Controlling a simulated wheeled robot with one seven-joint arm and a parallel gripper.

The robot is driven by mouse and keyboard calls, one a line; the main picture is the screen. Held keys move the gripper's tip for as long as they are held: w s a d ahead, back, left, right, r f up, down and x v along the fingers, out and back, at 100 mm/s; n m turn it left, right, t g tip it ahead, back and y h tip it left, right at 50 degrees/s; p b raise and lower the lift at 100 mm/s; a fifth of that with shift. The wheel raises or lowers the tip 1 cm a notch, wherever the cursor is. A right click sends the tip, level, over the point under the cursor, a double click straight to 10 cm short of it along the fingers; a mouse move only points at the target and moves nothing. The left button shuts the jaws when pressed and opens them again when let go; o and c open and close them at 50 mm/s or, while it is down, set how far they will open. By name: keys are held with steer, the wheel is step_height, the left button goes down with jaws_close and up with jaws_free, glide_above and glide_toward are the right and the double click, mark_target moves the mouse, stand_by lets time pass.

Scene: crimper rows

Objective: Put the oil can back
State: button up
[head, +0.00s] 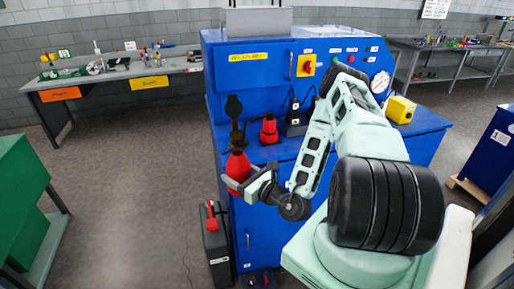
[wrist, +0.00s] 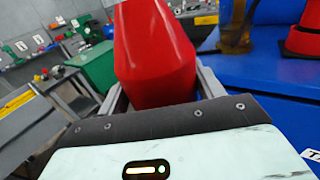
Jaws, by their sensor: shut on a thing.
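A red oil can (head: 237,165) with a cone-shaped top is in my gripper (head: 243,185), at the front left edge of the blue machine. It looks upright in the head view. In the wrist view the red can (wrist: 155,55) fills the middle, with a grey finger on each side, and my gripper (wrist: 158,95) is shut on it. A second red can-like thing (head: 269,130) stands on the blue machine's ledge, right of and behind the held can. Part of it also shows at the right edge of the wrist view (wrist: 302,38).
The blue machine (head: 240,75) has a ledge with a dark upright tool (head: 237,120), a black box (head: 293,123) and a yellow box (head: 400,109). A dark case (head: 217,245) stands on the floor below the can. A workbench (head: 120,72) is at the back left.

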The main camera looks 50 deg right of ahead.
steer(key=a+f, duration=0.6)
steer(key=a, duration=0.4)
steer(key=shift+s+a+f, duration=0.15)
steer(key=shift+s+f, duration=0.1)
steer(key=shift+s, duration=0.05)
steer(key=shift+w+r, duration=0.1)
steer(key=shift+r, duration=0.05)
